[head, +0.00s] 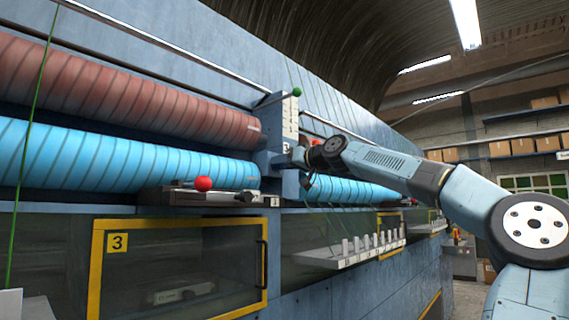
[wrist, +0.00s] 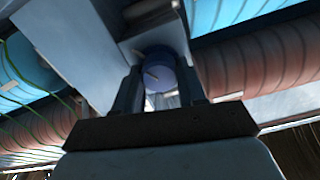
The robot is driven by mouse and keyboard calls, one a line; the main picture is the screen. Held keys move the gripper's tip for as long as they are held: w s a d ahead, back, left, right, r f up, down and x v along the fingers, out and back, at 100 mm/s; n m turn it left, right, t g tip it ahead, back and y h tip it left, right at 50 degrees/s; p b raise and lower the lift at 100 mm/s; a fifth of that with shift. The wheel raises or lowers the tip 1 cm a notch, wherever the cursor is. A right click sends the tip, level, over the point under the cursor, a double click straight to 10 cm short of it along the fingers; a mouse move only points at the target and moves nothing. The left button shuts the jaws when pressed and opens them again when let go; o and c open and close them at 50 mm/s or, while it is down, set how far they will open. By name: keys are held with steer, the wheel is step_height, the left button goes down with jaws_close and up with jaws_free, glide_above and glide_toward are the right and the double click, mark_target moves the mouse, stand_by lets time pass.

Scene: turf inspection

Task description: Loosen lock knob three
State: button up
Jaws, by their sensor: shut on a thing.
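My gripper (head: 299,157) reaches the blue-grey upright post (head: 271,172) between the roller sections, at the end of my arm from the right. In the wrist view my gripper (wrist: 160,88) has its two dark fingers closed on a round blue knob (wrist: 158,66) with a small pale pointer mark on its face. The knob sits against a pale block on the machine. No number on it can be read. A yellow label reading 3 (head: 117,242) is on the yellow-framed window at lower left.
A reddish roller (head: 130,90) and a bright blue roller (head: 120,155) run beside the post. A red ball knob (head: 203,184) stands on a dark ledge below. A green ball-ended lever (head: 297,92) is above my gripper. A shelf of grey pegs (head: 350,257) juts out below.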

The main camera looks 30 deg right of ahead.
steer(key=shift+c, duration=0.9)
steer(key=shift+d+m, duration=0.1)
steer(key=shift+m, duration=0.4)
steer(key=o, duration=1.1)
steer(key=shift+s, duration=0.1)
steer(key=v, duration=1.3)
steer(key=shift+s+d+r, duration=0.1)
steer(key=shift+s, duration=0.2)
